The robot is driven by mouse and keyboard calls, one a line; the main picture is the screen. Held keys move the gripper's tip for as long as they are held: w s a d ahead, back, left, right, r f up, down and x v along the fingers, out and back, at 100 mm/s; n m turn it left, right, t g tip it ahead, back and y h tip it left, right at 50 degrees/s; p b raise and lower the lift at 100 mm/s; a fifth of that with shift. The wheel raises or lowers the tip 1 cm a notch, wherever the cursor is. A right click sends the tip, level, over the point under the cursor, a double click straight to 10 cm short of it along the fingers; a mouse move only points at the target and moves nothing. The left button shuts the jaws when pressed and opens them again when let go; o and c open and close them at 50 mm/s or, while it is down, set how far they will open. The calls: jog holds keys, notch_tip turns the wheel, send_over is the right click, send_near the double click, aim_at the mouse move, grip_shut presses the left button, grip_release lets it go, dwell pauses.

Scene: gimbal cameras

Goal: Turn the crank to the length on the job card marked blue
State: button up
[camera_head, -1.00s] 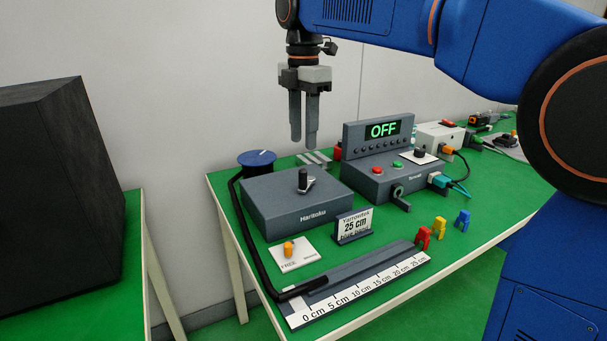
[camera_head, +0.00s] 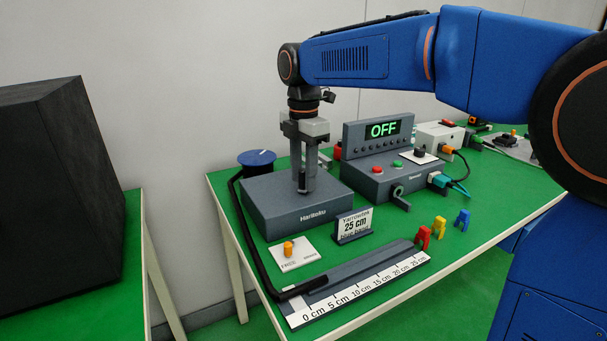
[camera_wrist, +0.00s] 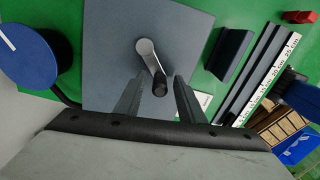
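The crank has a silver arm (camera_wrist: 148,55) and a black knob (camera_wrist: 160,88). It is on top of the grey Haritoku box (camera_head: 282,207). My gripper (camera_wrist: 159,82) points down over the box, its two fingers apart on either side of the knob. I cannot tell whether they touch it. In the head view my gripper (camera_head: 306,184) largely hides the crank. The job card (camera_head: 354,224) stands in front of the box and reads 25 cm; its small bottom line is hard to read. A ruler (camera_head: 360,290) marked 0 to 25 cm lies at the front, a black band along its left end.
A plate with an orange knob (camera_head: 288,248) lies left of the card. Red (camera_head: 423,238), yellow (camera_head: 439,229) and blue (camera_head: 463,220) clips stand near the ruler's right end. A blue dial (camera_head: 257,159) is behind the box. A tester reading OFF (camera_head: 382,131) stands right.

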jog(key=shift+c, duration=0.6)
grip_shut()
jog(key=shift+a, duration=0.1)
